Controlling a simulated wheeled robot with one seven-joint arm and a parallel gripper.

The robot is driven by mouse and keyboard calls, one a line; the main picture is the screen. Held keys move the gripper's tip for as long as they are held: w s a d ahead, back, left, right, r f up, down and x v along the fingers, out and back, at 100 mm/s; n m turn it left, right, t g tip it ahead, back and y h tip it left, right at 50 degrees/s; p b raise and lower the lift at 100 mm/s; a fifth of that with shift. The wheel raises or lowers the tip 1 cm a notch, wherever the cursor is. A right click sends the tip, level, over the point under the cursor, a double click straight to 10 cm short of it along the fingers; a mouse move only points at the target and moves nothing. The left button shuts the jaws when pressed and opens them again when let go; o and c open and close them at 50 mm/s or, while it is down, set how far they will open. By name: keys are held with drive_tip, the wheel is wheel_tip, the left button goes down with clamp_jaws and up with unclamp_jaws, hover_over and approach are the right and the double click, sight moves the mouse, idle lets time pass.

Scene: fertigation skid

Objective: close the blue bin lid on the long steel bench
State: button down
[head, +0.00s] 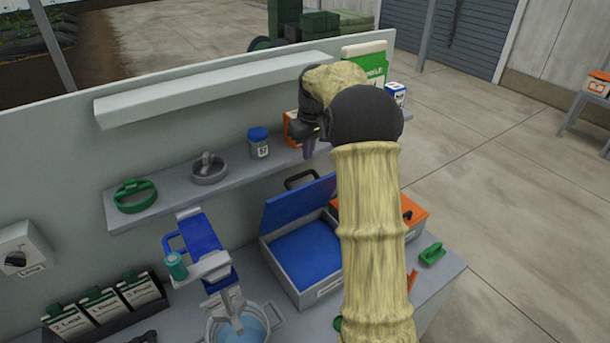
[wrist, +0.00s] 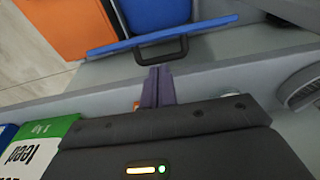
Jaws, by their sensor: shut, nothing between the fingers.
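The blue bin lid (head: 297,203) stands open, tilted up at the back of the grey bin (head: 318,290). A blue surface shows inside the bin. In the wrist view the lid (wrist: 205,32) is seen nearly edge-on, with its black handle (wrist: 165,48). My gripper (head: 309,148) is above and behind the lid, near the shelf. Its purple fingers (wrist: 158,75) are together and empty, pointing toward the handle; I cannot tell whether they touch it. My arm hides part of the bench to the right of the bin.
An orange-lidded box (head: 410,212) stands right of the bin. The wall shelf (head: 230,172) behind carries a blue-capped jar (head: 258,143), a mortar (head: 209,168) and a green ring (head: 134,195). A blue device (head: 203,240) and a water-filled pot (head: 245,325) stand left.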

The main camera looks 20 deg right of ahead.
sight(305, 175)
drive_tip(key=shift+r, duration=0.1)
drive_tip(key=f+p, duration=0.1)
drive_tip(key=f, duration=0.2)
drive_tip(key=w+f+p, duration=0.1)
drive_tip(key=f, duration=0.2)
drive_tip(key=f+p, duration=0.2)
drive_tip(key=f, duration=0.2)
drive_tip(key=shift+w+a, duration=0.15)
drive_tip(key=shift+w, duration=0.1)
idle(0.3)
